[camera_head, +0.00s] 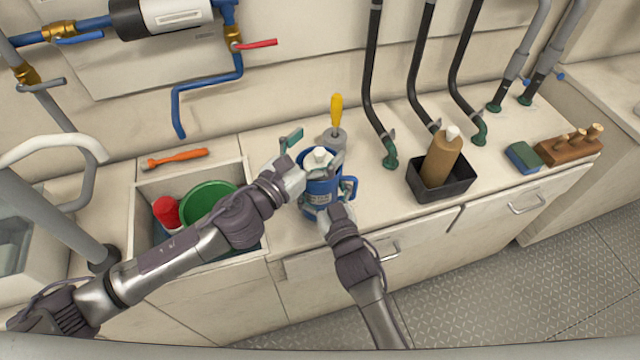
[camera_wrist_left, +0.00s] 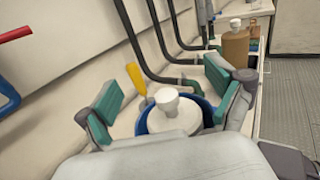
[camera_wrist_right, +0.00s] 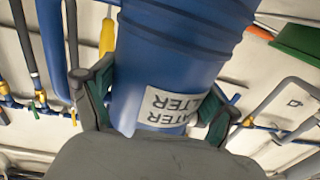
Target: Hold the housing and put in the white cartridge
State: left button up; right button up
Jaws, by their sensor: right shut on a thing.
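The blue housing (camera_head: 321,190) stands upright on the counter, with a side handle and a "WATER FILTER" label that reads upside down in the right wrist view (camera_wrist_right: 165,60). The white cartridge (camera_head: 320,154) sits inside the housing's open top; its knob and upper face show above the blue rim in the left wrist view (camera_wrist_left: 172,115). Its lower part is hidden. My left gripper (camera_wrist_left: 170,88) is open, its teal-padded fingers on either side of the cartridge top, apart from it. My right gripper (camera_head: 325,213) is shut on the housing's lower body from the front.
A sink (camera_head: 143,215) with a green bowl (camera_head: 205,196) and a red item lies left. A yellow-handled tool (camera_head: 337,112) stands just behind the housing. Black hoses (camera_head: 372,80) rise behind. A black tray (camera_head: 428,190) with a brown bottle (camera_head: 442,158) is right.

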pick_arm(q)
jog(key=shift+s, duration=0.1)
jog(key=v, duration=1.2)
pick_arm(e)
jog(key=o, duration=1.1)
jog(key=shift+o, duration=0.2)
jog(key=v, duration=1.2)
